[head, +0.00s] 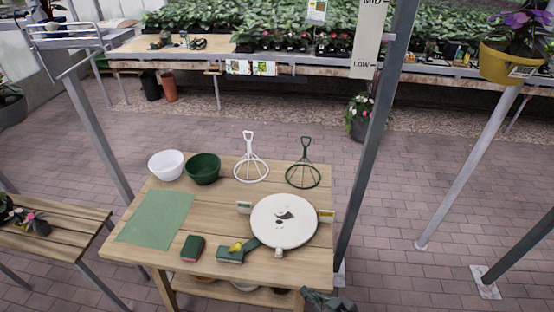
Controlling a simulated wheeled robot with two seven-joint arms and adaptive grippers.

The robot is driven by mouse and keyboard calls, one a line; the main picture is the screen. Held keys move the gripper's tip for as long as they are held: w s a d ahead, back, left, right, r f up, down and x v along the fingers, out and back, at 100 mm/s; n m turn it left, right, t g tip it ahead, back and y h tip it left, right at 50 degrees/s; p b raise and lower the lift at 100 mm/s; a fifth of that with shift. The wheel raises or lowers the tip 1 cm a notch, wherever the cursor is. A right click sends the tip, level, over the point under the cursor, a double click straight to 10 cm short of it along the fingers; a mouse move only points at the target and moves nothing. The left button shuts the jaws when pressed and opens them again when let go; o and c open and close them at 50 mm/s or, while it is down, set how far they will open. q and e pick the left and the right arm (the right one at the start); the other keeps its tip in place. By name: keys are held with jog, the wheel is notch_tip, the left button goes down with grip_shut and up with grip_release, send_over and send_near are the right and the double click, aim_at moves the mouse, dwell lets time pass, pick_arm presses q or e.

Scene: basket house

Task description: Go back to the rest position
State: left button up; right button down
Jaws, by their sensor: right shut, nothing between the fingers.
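My right gripper (326,301) shows at the bottom edge, right of centre, just off the front right corner of the wooden table (150,250). It is shut and holds nothing. It is apart from the things on the table, and part of it is cut off by the frame. My left gripper is not in view. On the table stand a white bowl (166,165), a green bowl (203,169), a white wire hanger (249,160) and a green wire hanger (303,165). A round white plate-like disc (284,222) lies at the right.
A green mat (155,216) lies at the table's left. A dark green block (193,248) and a green piece with a yellow top (232,253) lie in front. A grey post (372,130) rises right of the table. A slatted bench (55,239) stands left. Brick floor is open at right.

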jog(key=s+d+f+m+g+h, duration=0.1)
jog(key=s+d+f+m+h, duration=0.2)
jog(key=d, duration=0.4)
jog(key=s+d+f+m+g+h, duration=0.1)
jog(key=s+d+f+h, duration=0.1)
jog(key=s+d+f, duration=0.45)
jog(key=s+d+f+m+g+h, duration=0.3)
jog(key=s+d+f+m+g, duration=0.1)
jog(key=s+d, duration=0.85)
notch_tip(320, 180, down, 26)
jog(key=s+a+n+g, duration=0.1)
jog(key=s+a, duration=0.1)
jog(key=s+f+g, duration=0.1)
jog(key=s+f, duration=1.8)
jog(key=s, duration=0.2)
jog(key=shift+s+f+n+g+y, duration=0.3)
jog(key=shift+n+g, duration=0.1)
